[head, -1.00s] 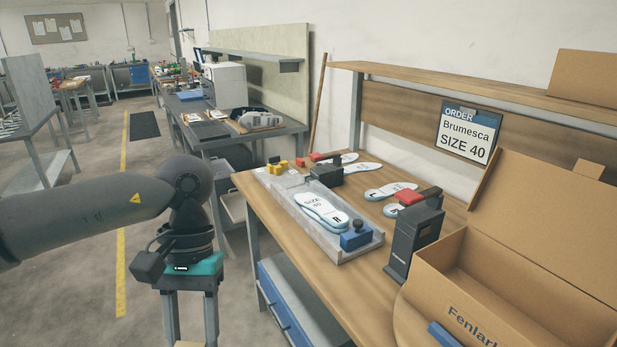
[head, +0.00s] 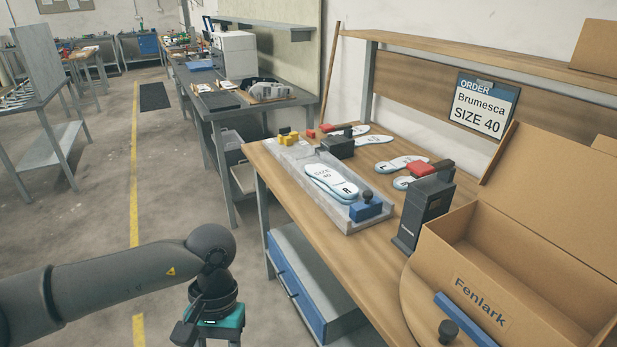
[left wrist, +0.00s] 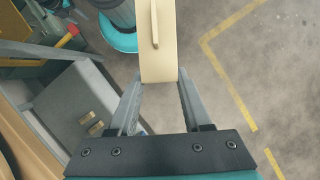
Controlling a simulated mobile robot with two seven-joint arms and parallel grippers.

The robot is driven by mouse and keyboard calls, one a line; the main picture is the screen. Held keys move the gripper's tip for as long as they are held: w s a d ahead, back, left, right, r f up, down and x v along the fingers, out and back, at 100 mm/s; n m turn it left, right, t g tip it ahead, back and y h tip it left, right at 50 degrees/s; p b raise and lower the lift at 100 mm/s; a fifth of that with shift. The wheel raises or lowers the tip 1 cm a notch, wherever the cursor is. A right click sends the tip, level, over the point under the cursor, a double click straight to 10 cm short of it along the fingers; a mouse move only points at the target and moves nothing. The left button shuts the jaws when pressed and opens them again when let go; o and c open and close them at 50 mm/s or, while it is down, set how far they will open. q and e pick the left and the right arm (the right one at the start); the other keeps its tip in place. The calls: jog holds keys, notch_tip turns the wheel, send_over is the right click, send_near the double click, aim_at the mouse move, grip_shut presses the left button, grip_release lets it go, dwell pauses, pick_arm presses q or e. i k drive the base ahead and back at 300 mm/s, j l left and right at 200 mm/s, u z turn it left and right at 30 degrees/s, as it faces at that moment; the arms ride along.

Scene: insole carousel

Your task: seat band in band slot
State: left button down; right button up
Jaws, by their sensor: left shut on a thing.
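My left gripper (left wrist: 158,88) is shut on a cream band (left wrist: 158,45) in the left wrist view. The band stands out beyond the fingertips, with a raised strip on its face, and bare floor lies behind it. In the head view only the teal and black wrist of this gripper shows at the bottom edge, left of the workbench; its fingers and the band are out of frame. I cannot make out a band slot with certainty. An open cardboard box marked Fenlark (head: 481,302) stands at the right. My right gripper is not in view.
The wooden workbench (head: 370,265) holds a grey tray (head: 297,193) with insoles (head: 331,184), a dark upright block (head: 424,212) and a blue bar (head: 468,316) with a dark knob (head: 448,330) before the box. An order card (head: 484,105) reads Brumesca size 40. Floor left of the bench is clear.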

aim_at(303, 160)
jog(key=i+z, duration=0.1)
jog(key=z, duration=0.25)
jog(key=j+z, duration=0.15)
jog(key=z, duration=0.25)
jog(key=i+j+z, duration=0.1)
jog(key=z, duration=0.25)
jog(key=i+j+z, duration=0.25)
jog(key=j, duration=0.3)
jog(key=j+z, duration=0.25)
jog(key=j, duration=0.3)
jog(key=i+j+z, duration=0.2)
jog(key=j, duration=0.4)
jog(key=k, duration=0.1)
